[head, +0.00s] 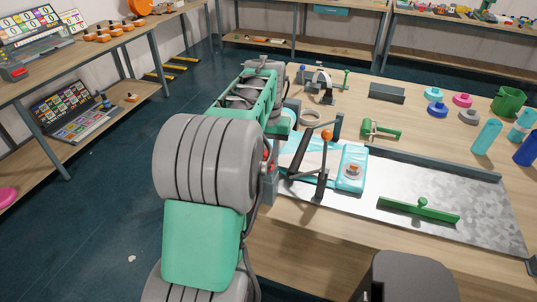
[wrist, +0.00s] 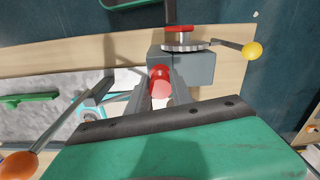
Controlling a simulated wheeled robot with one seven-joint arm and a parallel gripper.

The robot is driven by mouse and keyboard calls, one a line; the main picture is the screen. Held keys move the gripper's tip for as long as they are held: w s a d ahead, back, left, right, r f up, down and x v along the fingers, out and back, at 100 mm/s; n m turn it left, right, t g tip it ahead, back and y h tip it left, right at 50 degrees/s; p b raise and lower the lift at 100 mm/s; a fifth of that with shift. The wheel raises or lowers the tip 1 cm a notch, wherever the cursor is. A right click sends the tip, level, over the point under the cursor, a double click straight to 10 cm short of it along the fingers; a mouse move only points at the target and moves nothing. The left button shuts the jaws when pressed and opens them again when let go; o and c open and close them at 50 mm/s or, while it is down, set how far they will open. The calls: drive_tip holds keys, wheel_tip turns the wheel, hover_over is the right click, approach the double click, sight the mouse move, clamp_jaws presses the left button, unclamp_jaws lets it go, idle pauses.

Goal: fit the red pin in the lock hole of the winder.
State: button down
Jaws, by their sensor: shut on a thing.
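The red pin (wrist: 160,82) is between the two fingers of my gripper (wrist: 162,74) in the wrist view, with its round red end toward the camera. My gripper is shut on it. The winder's grey block (wrist: 200,66) is just beyond and to the right of the fingertips. A toothed wheel with a red hub and a crank with a yellow knob (wrist: 252,50) are above the block in the picture. The lock hole is not visible, and I cannot tell whether the pin touches the winder. In the head view my arm hides most of the winder and the gripper.
A lever with an orange knob (head: 327,134) stands by a turquoise-framed plate (head: 352,171) on the bench. A metal sheet (head: 470,187) carries a green bar (head: 418,209). Green and blue containers stand at the right. Dark floor lies left of the bench.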

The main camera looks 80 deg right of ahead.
sight(268, 153)
drive_tip(key=shift+f+b, duration=0.5)
drive_tip(key=shift+f, duration=0.4)
drive_tip(key=c, duration=1.1)
unclamp_jaws()
drive_tip(key=shift+o, duration=0.2)
drive_tip(key=shift+r+p, duration=2.8)
drive_tip(key=shift+r, duration=0.75)
drive_tip(key=shift+w, duration=0.1)
